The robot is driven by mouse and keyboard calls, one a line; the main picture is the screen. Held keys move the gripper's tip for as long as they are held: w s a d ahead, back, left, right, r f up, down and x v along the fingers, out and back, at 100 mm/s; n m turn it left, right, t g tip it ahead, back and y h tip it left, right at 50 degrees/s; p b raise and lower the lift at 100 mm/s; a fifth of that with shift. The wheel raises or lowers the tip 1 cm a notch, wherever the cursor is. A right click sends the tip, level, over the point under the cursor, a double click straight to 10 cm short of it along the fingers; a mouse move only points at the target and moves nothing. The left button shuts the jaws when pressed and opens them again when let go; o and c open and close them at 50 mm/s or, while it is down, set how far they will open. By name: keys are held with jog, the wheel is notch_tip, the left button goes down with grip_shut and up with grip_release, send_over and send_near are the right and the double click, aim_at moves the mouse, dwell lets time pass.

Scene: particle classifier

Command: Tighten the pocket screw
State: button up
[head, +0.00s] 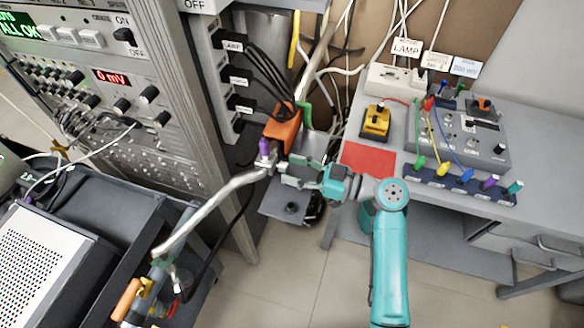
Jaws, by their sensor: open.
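My gripper (284,171) is at the middle of the head view, at the end of my teal arm. Its jaws are open and point left toward a metal pipe fitting. A small purple part (264,147) stands upright on this fitting, just above and left of the fingertips. An orange block (284,126) is behind it, with a green handle-like part (305,115) on its right. I cannot tell for sure which small part is the pocket screw. The fingertips overlap the fitting in the picture, and contact cannot be made out.
A bent silver pipe (215,203) runs from the fitting down left to a dark cart (105,215). An instrument rack (150,75) stands at left. At right is a grey desk (555,185) with a red mat (369,159), a yellow box (376,121) and a cabled panel (470,140).

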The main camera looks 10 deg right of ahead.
jog(key=shift+w+a, duration=0.15)
jog(key=shift+a, duration=0.3)
grip_shut()
jog(key=shift+m, duration=3.1)
grip_release()
